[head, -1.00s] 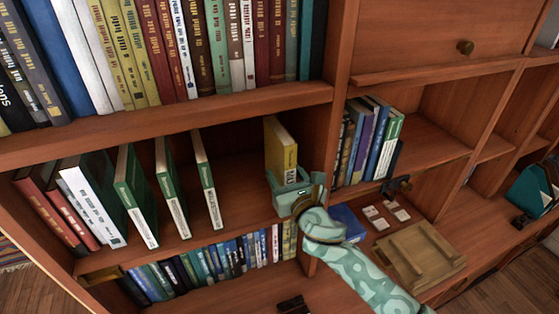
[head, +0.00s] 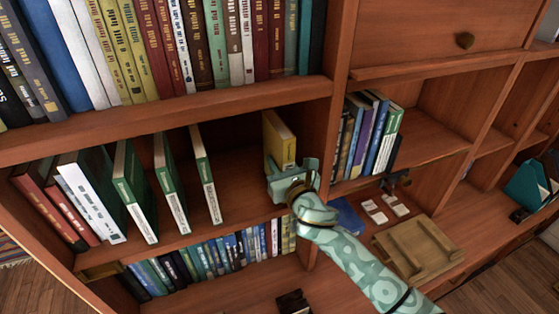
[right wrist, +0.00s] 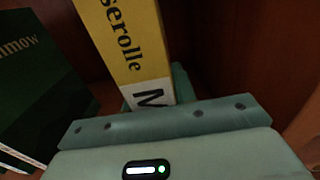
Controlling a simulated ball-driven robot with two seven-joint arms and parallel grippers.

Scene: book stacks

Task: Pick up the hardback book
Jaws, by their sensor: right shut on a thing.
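The hardback book that I hold is yellow, with dark lettering on its spine (head: 283,150). It stands nearly upright at the right end of the middle shelf bay, and its lower end is hidden by my gripper. My right gripper (head: 284,172), pale green, is shut on the lower part of this book. In the right wrist view the yellow spine (right wrist: 127,42) rises from between the gripper's fingers (right wrist: 152,100). I cannot tell whether the book's bottom touches the shelf. My left gripper is not in view.
Several green books (head: 168,185) lean on the same shelf to the left, with a gap between them and the yellow book. The upright divider (head: 318,130) is close on the right. A full row of books (head: 215,255) stands below. A wooden tray (head: 418,250) lies at the right.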

